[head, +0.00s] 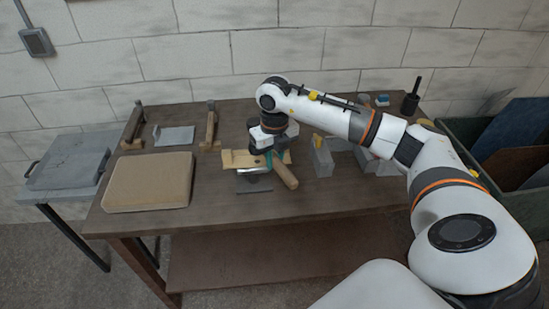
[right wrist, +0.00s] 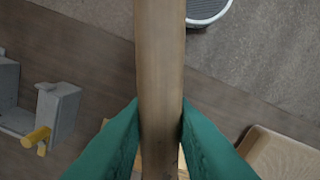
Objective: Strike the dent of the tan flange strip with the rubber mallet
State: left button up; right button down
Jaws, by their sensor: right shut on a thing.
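The rubber mallet's wooden handle (head: 286,174) slants down to the right from my right gripper (head: 270,158) in the head view. In the right wrist view the handle (right wrist: 160,65) runs between the teal fingers of the right gripper (right wrist: 160,108), which are shut on it. The mallet's head is hidden behind the gripper and wrist. The tan flange strip (head: 238,159) lies just under and left of the right gripper, above a grey metal block (head: 253,184). The gripper covers part of the strip, and I cannot make out the dent. My left gripper is not in view.
A tan pad (head: 150,183) lies at the bench's left. Two wooden stands (head: 133,127) (head: 211,128) and a grey plate (head: 174,136) are behind it. A grey block (head: 323,158) with a yellow knob stands right of the mallet. The front right of the bench (head: 350,194) is clear.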

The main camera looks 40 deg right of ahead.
notch_tip(320, 180, down, 6)
jog(key=b, duration=0.5)
notch_tip(320, 180, up, 9)
jog(key=p, duration=0.6)
jog(key=shift+r, duration=0.2)
jog(key=shift+f, duration=0.25)
jog(key=shift+w+f+b, duration=0.1)
jog(key=shift+f+b, duration=0.9)
jog(key=shift+f, duration=0.5)
jog(key=shift+r, duration=0.1)
